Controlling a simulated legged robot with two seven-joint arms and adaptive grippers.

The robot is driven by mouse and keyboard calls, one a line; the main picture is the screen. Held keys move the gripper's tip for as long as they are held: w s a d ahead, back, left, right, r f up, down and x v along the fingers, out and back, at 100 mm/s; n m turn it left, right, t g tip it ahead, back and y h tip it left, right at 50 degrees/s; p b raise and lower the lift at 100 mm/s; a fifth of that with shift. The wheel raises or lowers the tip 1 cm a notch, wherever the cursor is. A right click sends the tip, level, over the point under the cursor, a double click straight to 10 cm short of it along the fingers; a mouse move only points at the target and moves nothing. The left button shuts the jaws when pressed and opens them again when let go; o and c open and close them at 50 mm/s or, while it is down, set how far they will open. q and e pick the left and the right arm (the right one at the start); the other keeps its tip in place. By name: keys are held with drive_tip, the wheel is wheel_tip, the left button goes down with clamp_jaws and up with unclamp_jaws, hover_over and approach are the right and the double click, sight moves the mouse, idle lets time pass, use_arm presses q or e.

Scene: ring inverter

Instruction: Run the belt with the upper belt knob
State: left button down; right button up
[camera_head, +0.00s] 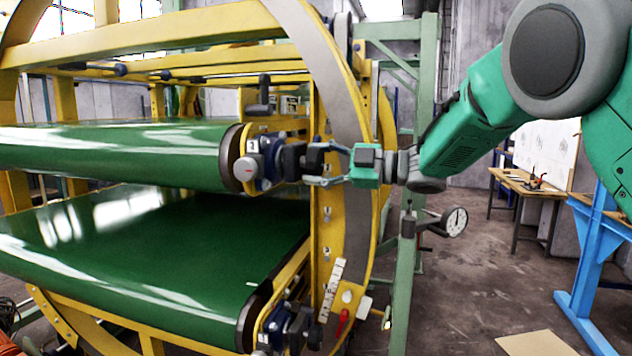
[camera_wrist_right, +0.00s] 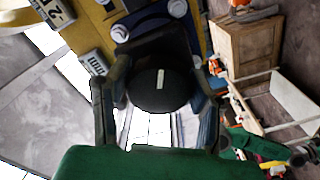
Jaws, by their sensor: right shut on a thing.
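The upper belt knob is a round black knob (camera_wrist_right: 160,88) with a white mark, seen in the right wrist view between my two fingers. My left gripper is not in view.
The yellow ring frame (camera_head: 331,240) stands close around the knob. A lower green belt (camera_head: 150,250) with its own drive (camera_head: 290,325) lies below. A dial gauge (camera_head: 455,221) is on a green post.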

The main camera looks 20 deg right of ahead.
drive_tip(key=n+b, duration=0.3)
drive_tip(key=b, duration=0.1)
drive_tip(key=n+b, duration=0.7)
drive_tip(key=shift+f+b, duration=0.3)
drive_tip(key=shift+f, duration=0.05)
drive_tip(key=n+b, duration=1)
drive_tip(key=b, duration=0.1)
drive_tip(key=shift+a, duration=0.15)
drive_tip(key=n+b, duration=0.3)
drive_tip(key=n, duration=0.1)
drive_tip(key=shift+r, duration=0.15)
drive_tip(key=shift+r+n+b, duration=0.15)
drive_tip(key=shift+n+b, duration=0.55)
drive_tip(key=shift+n, duration=0.3)
